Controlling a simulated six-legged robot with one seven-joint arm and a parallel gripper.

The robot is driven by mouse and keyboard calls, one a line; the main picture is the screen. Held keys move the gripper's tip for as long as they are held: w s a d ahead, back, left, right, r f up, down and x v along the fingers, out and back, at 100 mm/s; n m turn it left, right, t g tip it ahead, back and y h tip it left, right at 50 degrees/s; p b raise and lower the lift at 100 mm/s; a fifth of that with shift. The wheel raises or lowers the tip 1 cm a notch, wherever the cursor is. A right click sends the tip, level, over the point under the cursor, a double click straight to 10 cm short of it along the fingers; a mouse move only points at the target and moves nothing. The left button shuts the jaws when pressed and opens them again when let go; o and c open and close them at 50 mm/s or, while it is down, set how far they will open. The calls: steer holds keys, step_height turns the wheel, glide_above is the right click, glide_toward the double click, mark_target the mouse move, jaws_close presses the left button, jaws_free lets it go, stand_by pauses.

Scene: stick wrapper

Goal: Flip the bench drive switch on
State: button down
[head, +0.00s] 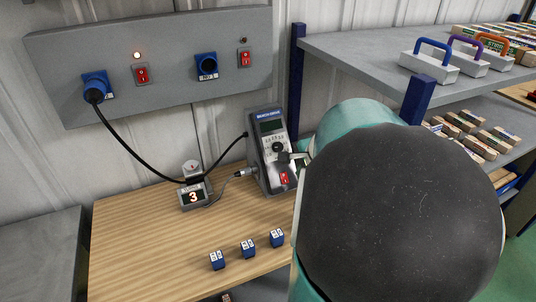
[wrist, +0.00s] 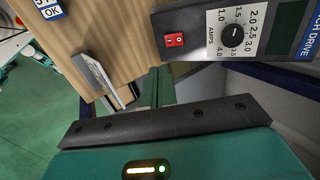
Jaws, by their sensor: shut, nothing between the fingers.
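The bench drive (head: 270,127) is a grey box with a dial and a blue label, standing at the back right of the wooden bench. Its red rocker switch (head: 284,179) is low on its sloping front. The wrist view shows the same red switch (wrist: 174,40) beside the amps dial (wrist: 232,35); which way it is set I cannot tell. My gripper (wrist: 160,73) is shut and empty, its tips just below the switch in the wrist view, with no clear contact. In the head view my arm hides most of the gripper.
A wall panel (head: 180,40) carries red switches, a lit lamp and blue sockets; a cable runs from the left plug. A small display (head: 194,196) reads 3. Several blue blocks (head: 248,248) stand at the bench front. Shelves (head: 375,55) stand at right. The bench's left part is clear.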

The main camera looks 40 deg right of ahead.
mark_target(286, 180)
steer(key=shift+w+r+x, duration=0.1)
steer(key=shift+w+x, duration=0.1)
steer(key=shift+x, duration=1.6)
steer(key=shift+w+r+x, duration=0.1)
steer(key=shift+w+x, duration=0.05)
steer(key=shift+x, duration=1.65)
steer(key=shift+w+r+x, duration=0.1)
steer(key=shift+w+x, duration=0.1)
steer(key=shift+x, duration=1.6)
steer(key=shift+w+f, duration=0.1)
steer(key=shift+f, duration=0.1)
steer(key=shift+d+r, duration=0.1)
steer(key=shift+r, duration=0.75)
steer(key=shift+r, duration=0.1)
